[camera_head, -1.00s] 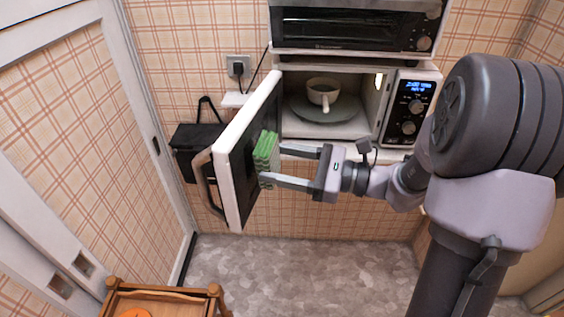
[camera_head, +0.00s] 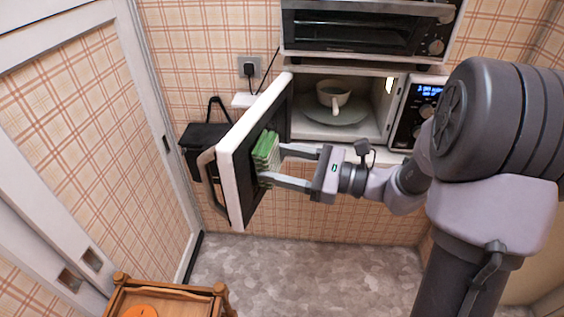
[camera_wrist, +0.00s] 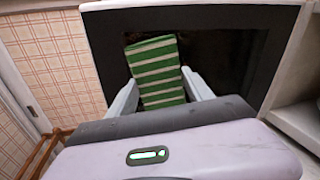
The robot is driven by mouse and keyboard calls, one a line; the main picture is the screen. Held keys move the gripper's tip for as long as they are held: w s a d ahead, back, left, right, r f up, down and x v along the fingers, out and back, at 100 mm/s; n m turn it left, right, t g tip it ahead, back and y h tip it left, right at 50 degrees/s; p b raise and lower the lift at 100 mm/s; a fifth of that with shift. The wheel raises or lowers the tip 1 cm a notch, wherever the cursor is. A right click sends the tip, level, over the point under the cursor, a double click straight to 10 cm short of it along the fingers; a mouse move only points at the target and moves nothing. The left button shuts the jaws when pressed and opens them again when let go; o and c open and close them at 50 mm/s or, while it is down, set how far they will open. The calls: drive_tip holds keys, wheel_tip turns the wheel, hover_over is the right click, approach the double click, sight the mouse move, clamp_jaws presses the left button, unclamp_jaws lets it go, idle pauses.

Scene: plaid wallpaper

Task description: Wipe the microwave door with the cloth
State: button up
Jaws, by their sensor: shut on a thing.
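The microwave (camera_head: 398,132) stands with its door (camera_head: 232,165) swung open to the left. The door has a white frame, a dark inner panel and a handle on its outer side. My gripper (camera_head: 271,164) is shut on a green-and-white striped cloth (camera_head: 266,148) at the inner face of the door. In the wrist view the cloth (camera_wrist: 157,72) lies between the two fingers (camera_wrist: 160,98), in front of the dark door panel (camera_wrist: 105,30). It appears against the panel, but exact contact is hard to tell.
A cup (camera_head: 333,92) sits on the plate (camera_head: 350,112) inside the microwave. A toaster oven (camera_head: 365,30) stands above. A black bag (camera_head: 203,138) hangs on the wall behind the door. A wooden cart (camera_head: 170,296) with an orange item stands at lower left. The floor between is clear.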

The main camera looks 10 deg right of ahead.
drive_tip(key=shift+w, duration=0.1)
idle(1.1)
drive_tip(key=v, duration=0.6)
drive_tip(key=shift+b, duration=0.4)
drive_tip(key=shift+v, duration=1.6)
